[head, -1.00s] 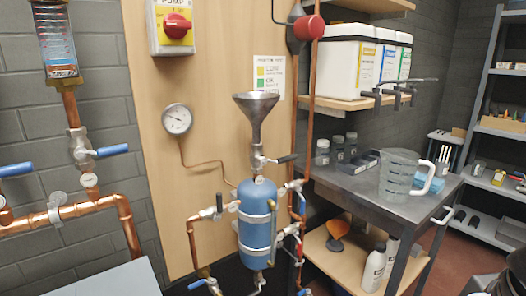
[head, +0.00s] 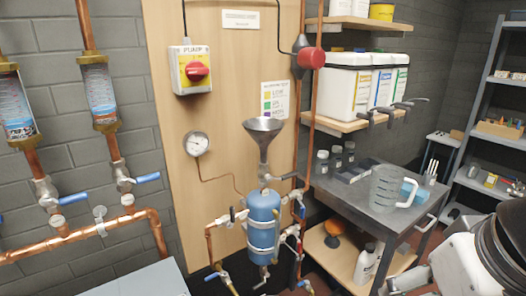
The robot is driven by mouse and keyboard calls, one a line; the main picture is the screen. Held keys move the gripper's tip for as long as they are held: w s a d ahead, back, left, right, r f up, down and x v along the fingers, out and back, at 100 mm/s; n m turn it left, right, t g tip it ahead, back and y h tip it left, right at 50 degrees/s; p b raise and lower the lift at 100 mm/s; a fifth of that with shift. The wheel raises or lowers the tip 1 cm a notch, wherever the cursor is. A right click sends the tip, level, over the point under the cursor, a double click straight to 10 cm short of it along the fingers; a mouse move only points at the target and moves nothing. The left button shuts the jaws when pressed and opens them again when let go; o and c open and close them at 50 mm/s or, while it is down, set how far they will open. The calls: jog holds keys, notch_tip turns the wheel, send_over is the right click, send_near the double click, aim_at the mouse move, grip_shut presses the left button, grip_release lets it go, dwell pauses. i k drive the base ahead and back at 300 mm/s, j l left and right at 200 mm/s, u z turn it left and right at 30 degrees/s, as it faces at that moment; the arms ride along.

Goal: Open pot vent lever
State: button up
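The blue pot (head: 263,222) is an upright cylinder in front of the wooden panel, with a steel funnel (head: 263,135) above it. A dark lever (head: 286,177) sits on the valve between funnel and pot. I cannot tell which is the vent lever. My arm shows at the lower right. A grey part beside it, probably my gripper (head: 406,280), is cut off by the lower edge and apart from the pot; its fingers are unclear.
A dark metal table (head: 350,190) with a clear jug (head: 385,187) stands right of the pot. Copper pipes (head: 80,232) with blue levers run at left. A red pump switch (head: 196,71) and a gauge (head: 196,144) are on the panel. Shelving stands at far right.

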aim_at(230, 225)
jog(key=k+j, duration=0.1)
jog(key=j, duration=0.4)
jog(key=k+j, duration=0.1)
jog(key=j, duration=0.4)
jog(key=k+j, duration=0.15)
jog(key=j, duration=0.35)
